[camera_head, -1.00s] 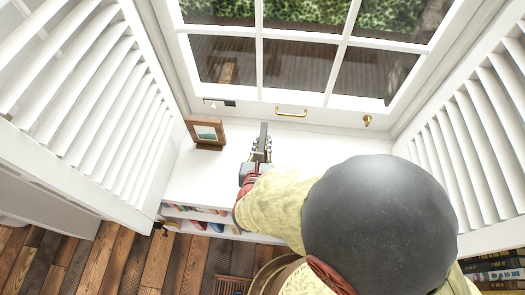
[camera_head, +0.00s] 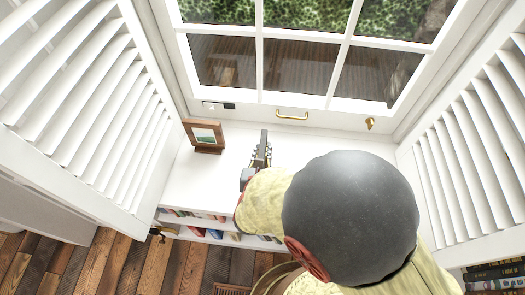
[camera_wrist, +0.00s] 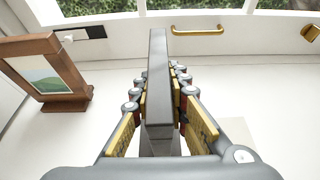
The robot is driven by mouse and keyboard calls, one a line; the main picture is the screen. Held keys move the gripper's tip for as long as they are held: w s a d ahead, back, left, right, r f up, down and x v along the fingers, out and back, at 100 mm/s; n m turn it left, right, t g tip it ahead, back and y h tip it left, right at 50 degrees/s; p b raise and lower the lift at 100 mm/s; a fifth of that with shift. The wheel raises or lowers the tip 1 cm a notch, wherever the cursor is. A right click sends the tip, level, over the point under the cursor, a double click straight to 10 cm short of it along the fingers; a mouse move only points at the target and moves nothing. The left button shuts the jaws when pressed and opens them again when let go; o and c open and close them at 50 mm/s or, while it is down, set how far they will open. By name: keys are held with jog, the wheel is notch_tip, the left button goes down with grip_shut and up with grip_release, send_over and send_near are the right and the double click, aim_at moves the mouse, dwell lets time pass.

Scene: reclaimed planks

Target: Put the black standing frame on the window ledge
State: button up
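The black standing frame (camera_wrist: 158,75) is between the two fingers of my gripper (camera_wrist: 160,95), seen edge-on and upright in the wrist view. The fingers press on it from both sides. In the head view the frame (camera_head: 263,142) shows as a thin dark slab beyond my gripper (camera_head: 259,160), over the white window ledge (camera_head: 200,178). I cannot tell whether its lower edge touches the ledge; my gripper hides it. My arm covers much of the right part of the ledge.
A brown wooden picture frame (camera_head: 205,135) stands on the ledge to the left; it also shows in the wrist view (camera_wrist: 48,72). The window with a brass handle (camera_head: 292,115) is behind. White louvred shutters (camera_head: 80,110) flank both sides. Books (camera_head: 200,232) fill shelves below.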

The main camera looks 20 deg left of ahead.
jog(key=o, duration=0.4)
jog(key=shift+r, duration=0.1)
jog(key=shift+r, duration=0.2)
jog(key=p+v, duration=0.4)
jog(key=v, duration=0.8)
jog(key=shift+f, duration=0.15)
jog(key=shift+d, duration=0.1)
